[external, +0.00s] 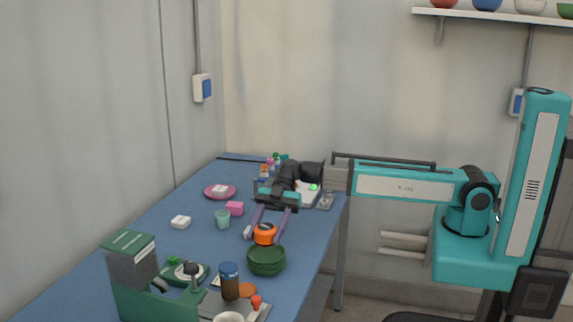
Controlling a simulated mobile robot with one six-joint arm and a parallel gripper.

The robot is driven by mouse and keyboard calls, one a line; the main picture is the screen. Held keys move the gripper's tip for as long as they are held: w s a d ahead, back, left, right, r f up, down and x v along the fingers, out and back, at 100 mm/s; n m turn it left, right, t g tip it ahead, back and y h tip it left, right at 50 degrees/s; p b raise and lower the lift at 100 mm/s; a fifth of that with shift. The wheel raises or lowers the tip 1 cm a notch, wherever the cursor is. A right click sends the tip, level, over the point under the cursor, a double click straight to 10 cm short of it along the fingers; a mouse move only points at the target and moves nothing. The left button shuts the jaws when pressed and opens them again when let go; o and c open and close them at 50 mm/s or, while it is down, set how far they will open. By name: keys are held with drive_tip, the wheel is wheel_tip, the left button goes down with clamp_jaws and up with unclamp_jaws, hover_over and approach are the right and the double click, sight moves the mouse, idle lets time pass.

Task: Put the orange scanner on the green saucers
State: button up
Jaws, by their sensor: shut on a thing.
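The orange scanner (265,234) is between the two purple fingers of my gripper (264,236), which is shut on it. The scanner looks rounded, with a dark part near its top. The green saucers (266,262) form a dark green stack on the blue table near its right edge. The scanner and fingertips are just behind the stack in the external view. I cannot tell whether the scanner touches the table or the stack.
A pink plate (211,191) is farther back.

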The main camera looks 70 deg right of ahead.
sight(266, 242)
drive_tip(key=shift+f+p, duration=0.35)
drive_tip(key=shift+f, duration=1.25)
drive_tip(key=shift+f, duration=0.15)
drive_tip(key=o, duration=1.1)
drive_tip(key=shift+r, duration=0.2)
drive_tip(key=b+v, duration=0.1)
drive_tip(key=v, duration=1.1)
drive_tip(key=shift+f+b, duration=0.1)
drive_tip(key=shift+b, duration=0.3)
